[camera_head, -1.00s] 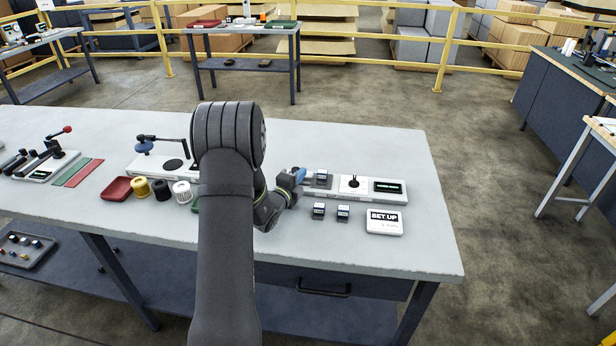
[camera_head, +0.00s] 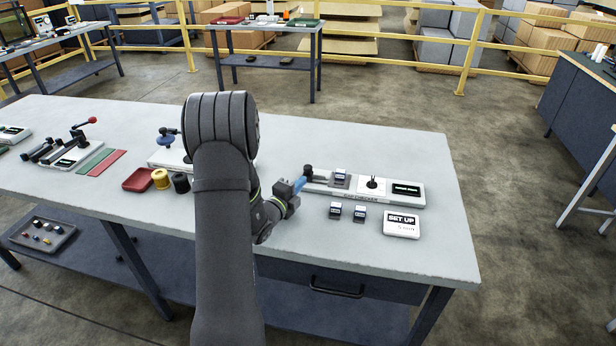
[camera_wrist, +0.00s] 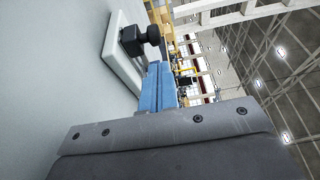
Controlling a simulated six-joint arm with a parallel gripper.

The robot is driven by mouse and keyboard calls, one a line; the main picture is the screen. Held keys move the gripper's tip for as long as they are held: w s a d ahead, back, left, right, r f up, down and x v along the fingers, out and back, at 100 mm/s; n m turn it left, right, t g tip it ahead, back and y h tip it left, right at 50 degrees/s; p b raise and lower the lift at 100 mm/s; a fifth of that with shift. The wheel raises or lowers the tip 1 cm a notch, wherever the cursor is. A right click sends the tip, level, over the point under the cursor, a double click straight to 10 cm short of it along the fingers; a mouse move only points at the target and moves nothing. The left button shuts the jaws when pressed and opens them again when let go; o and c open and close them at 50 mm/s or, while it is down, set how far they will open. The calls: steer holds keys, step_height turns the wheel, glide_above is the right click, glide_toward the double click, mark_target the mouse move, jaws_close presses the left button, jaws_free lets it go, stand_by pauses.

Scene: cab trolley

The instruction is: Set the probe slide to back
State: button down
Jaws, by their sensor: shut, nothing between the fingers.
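The checker unit (camera_head: 345,195), a long white box with lettering on its front edge, lies on the table right of my arm. A black knob (camera_head: 308,171) stands at its left end, with a dark strip beside it; I take it for the probe slide's handle. How far along its travel it sits is unclear. My gripper (camera_head: 300,184), with blue fingers, is shut and empty just in front and left of the knob.
On the unit are a small block (camera_head: 340,176), a black pronged fitting (camera_head: 372,182) and a dark display (camera_head: 406,189). Two small blocks (camera_head: 347,211) and a SET UP card (camera_head: 401,224) lie in front. A red tray (camera_head: 139,180) sits left of my arm.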

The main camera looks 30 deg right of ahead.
steer(key=shift+v, duration=1.7)
steer(key=shift+s+d, duration=0.1)
steer(key=shift+d, duration=0.05)
steer(key=x, duration=0.4)
steer(key=shift+s+d, duration=0.1)
steer(key=d, duration=0.2)
steer(key=s+d, duration=0.1)
steer(key=d, duration=0.3)
steer(key=shift+s+d, duration=0.2)
steer(key=shift+s, duration=0.15)
steer(key=v, duration=0.7)
steer(key=shift+s+a, duration=0.1)
steer(key=shift+a, duration=0.2)
steer(key=shift+d, duration=0.1)
